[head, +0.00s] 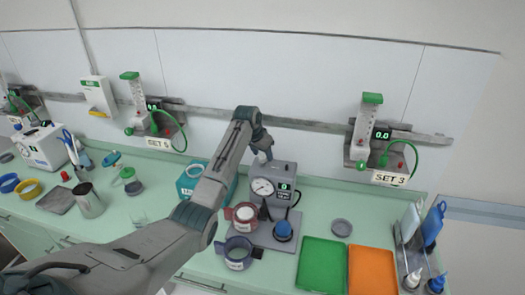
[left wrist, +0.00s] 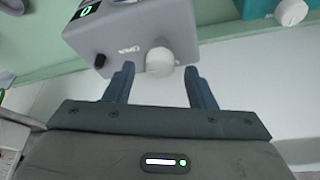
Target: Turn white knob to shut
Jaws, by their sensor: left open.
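The white knob (left wrist: 160,61) sits on the face of a grey unit (left wrist: 125,38) in the left wrist view. In the head view, the grey unit (head: 284,171) stands on the counter with a round gauge and a green digit display. My left gripper (left wrist: 159,70) is open, with one finger on each side of the knob and visible gaps. The fingertips are near the knob; I cannot tell whether they reach past it. In the head view the left gripper (head: 262,150) is just above the unit. My right gripper is not in view.
A teal box (head: 191,178) stands left of the unit. Two cups (head: 240,252), a green tray (head: 320,265) and an orange tray (head: 372,271) lie in front and to the right. A wall rail (head: 310,126) runs behind. Another white knob (left wrist: 291,12) shows in the wrist view.

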